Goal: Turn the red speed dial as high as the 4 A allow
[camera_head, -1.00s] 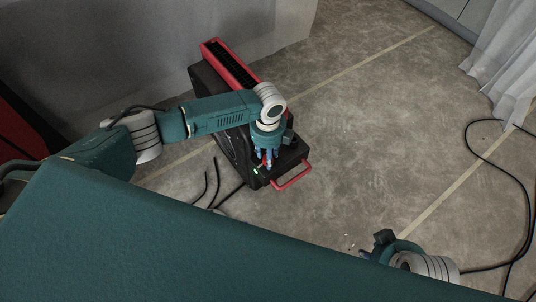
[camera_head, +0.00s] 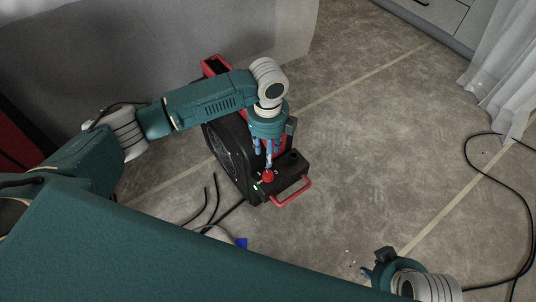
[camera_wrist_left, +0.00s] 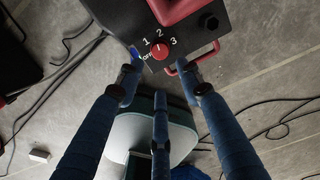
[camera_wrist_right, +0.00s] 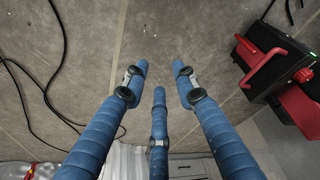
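The red speed dial (camera_head: 268,176) sits on top of the black and red blower (camera_head: 236,148). In the left wrist view the dial (camera_wrist_left: 160,51) has white marks OFF, 1, 2 and 3 around it. I cannot tell which mark it points to. My left gripper (camera_head: 267,157) is above the dial, fingers pointing down. In its wrist view the blue fingers (camera_wrist_left: 162,84) are spread and empty, with the dial beyond their tips. My right gripper (camera_head: 377,264) is off to the right, low over the floor. Its fingers (camera_wrist_right: 158,80) are open and empty. No current readout is legible.
A red handle (camera_head: 292,192) sticks out from the blower's front. Dark cables (camera_head: 208,205) lie on the floor left of it. A long cable (camera_head: 528,205) loops at the right near the white curtain (camera_head: 497,85). The floor between is mostly clear.

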